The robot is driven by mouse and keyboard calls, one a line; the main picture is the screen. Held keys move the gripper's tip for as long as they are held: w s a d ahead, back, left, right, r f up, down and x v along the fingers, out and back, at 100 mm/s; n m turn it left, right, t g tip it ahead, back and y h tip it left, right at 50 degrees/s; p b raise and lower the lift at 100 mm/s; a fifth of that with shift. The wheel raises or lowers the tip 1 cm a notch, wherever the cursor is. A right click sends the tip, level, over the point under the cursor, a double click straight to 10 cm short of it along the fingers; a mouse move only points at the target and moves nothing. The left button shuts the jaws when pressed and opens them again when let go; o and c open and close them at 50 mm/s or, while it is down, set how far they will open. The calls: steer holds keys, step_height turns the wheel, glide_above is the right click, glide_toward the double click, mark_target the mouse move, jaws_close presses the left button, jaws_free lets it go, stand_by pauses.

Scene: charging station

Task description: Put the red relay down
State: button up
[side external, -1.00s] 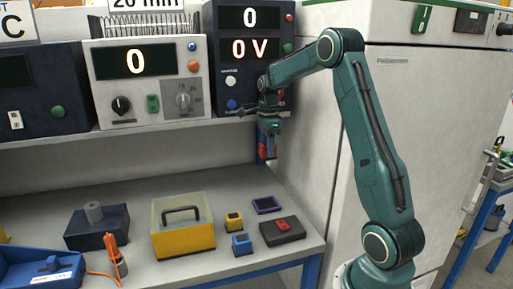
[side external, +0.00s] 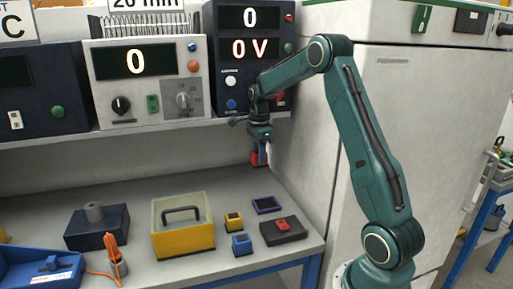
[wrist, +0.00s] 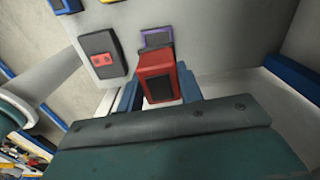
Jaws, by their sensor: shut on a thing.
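My gripper (side external: 260,154) is shut on the red relay (side external: 254,158) and holds it in the air above the bench, below the shelf edge. In the wrist view the red relay (wrist: 157,83) sits between my two blue fingers, its dark face towards the camera. A gap shows between the relay and the bench in the side view. A purple-rimmed tray (side external: 266,204) lies on the bench below the gripper. It also shows in the wrist view (wrist: 157,38), partly hidden behind the relay.
A dark box with a red part (side external: 283,231) lies in front of the purple tray. A yellow block (side external: 233,221) and a blue block (side external: 241,245) stand to its left, beside a yellow case (side external: 184,240). Instruments (side external: 147,85) fill the shelf above; a white cabinet (side external: 400,130) stands right.

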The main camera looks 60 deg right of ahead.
glide_above(227, 209)
step_height(227, 209, down, 7)
steer(key=shift+m, duration=0.4)
steer(key=shift+s+f, duration=0.15)
steer(key=shift+f, duration=5)
steer(key=shift+f, duration=0.15)
steer(key=o, duration=1)
step_height(227, 209, up, 12)
steer(key=shift+r, duration=0.2)
steer(key=shift+a, duration=0.1)
